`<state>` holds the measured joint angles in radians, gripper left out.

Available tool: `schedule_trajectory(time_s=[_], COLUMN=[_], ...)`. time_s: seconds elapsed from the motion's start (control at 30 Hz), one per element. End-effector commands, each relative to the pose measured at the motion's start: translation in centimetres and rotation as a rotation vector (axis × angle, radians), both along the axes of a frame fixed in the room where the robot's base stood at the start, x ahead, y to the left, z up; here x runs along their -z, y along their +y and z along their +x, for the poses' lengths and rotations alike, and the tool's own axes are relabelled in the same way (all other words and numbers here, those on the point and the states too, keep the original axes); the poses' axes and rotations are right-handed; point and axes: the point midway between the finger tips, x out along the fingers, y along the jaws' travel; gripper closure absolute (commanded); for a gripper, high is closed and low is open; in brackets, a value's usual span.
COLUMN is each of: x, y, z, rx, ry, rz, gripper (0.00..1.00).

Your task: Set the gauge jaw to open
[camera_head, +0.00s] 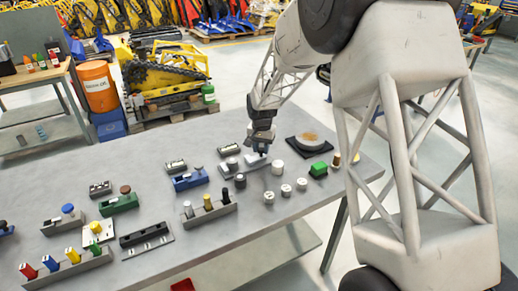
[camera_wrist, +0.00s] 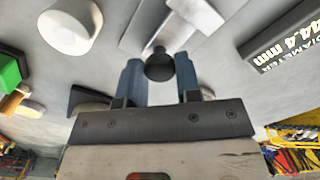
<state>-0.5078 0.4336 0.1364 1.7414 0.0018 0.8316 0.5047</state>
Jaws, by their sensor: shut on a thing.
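The gauge (camera_head: 232,168) is a grey metal fixture with a pale jaw block on the grey bench. In the wrist view its pale metal parts (camera_wrist: 152,22) lie just beyond the fingers. A small dark round knob (camera_wrist: 159,68) on the gauge sits between my two blue-grey fingertips. My gripper (camera_wrist: 158,75) is shut on this knob; it also shows from above in the head view (camera_head: 260,146), at the gauge's right end. A black display (camera_wrist: 283,42) at the right of the wrist view reads a diameter of 44.4 mm. My gripper hides part of the jaw in the head view.
A blue fixture (camera_head: 190,179), a green fixture (camera_head: 119,203) and a peg rack (camera_head: 208,211) stand left.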

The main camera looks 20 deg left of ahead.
Motion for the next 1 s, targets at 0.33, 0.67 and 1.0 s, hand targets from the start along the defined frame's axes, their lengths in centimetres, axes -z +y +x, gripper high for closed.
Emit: schedule_trajectory(time_s=[0.33, 0.67, 1.0], x=[-0.1, -0.5, -3.8], y=[-0.3, -0.2, -0.3], z=[0.3, 0.2, 0.3], rx=[0.003, 0.002, 0.003], ry=[-0.003, -0.003, -0.004], rz=[0.0, 0.0, 0.001], gripper=[0.43, 0.43, 0.43])
